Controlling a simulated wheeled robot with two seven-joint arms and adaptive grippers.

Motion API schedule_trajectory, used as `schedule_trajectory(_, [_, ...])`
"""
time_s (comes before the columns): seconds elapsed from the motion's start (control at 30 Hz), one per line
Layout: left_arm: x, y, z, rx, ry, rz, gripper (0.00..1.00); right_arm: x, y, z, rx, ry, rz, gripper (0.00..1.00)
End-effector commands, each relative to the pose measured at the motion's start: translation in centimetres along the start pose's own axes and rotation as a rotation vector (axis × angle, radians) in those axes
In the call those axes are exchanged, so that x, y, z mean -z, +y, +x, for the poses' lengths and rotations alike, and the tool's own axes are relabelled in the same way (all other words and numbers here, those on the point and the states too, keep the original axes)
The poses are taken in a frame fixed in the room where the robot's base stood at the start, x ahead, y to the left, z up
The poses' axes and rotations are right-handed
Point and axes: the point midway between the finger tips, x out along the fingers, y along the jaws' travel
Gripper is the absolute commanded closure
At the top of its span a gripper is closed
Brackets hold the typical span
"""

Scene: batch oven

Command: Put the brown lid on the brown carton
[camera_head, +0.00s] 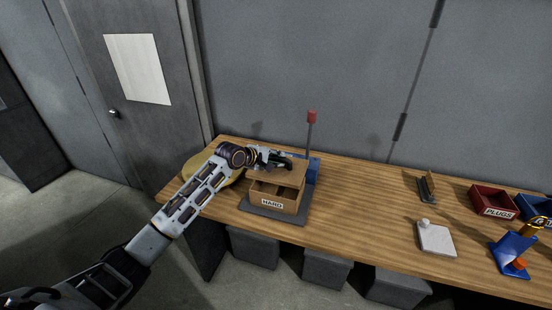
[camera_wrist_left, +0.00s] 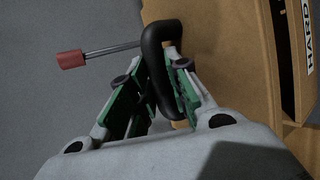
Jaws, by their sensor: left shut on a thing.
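The brown carton (camera_head: 291,206), with a white label reading HARD, stands on a dark grey mat on the bench. It also shows at the right edge of the wrist view (camera_wrist_left: 284,45). The brown lid (camera_head: 291,176) is over the carton's top; a dark opening shows beneath its front edge. I cannot tell whether it is fully seated. My left gripper (camera_head: 284,161) is above the lid. In the wrist view its green-padded fingers (camera_wrist_left: 155,95) are shut on the lid's black handle (camera_wrist_left: 153,55), with the brown lid (camera_wrist_left: 215,50) behind. My right gripper is out of view.
The grey mat (camera_head: 262,212) bears the carton. A red-topped post (camera_head: 311,118) and a blue block (camera_head: 314,165) stand just behind it. A yellow round thing (camera_head: 196,167) is at left. A white block (camera_head: 435,238) and red PLUGS bin (camera_head: 490,200) are right; mid-bench is clear.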

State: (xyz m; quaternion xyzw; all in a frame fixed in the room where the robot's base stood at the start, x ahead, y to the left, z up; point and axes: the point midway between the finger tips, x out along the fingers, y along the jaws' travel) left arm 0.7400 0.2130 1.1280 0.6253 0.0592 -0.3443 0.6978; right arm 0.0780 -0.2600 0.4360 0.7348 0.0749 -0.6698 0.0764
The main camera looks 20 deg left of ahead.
Motion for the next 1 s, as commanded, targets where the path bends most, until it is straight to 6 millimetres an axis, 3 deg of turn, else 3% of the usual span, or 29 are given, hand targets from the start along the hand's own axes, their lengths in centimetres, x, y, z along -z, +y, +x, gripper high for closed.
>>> schedule_trajectory(0.6, [0.9,-3.7,2.3,0.000,0.000,-0.001,1.00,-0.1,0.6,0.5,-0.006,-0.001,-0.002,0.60])
schedule_trajectory(1.0, [1.2,-4.9,3.0,0.000,0.000,0.000,1.00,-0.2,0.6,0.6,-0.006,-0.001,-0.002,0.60])
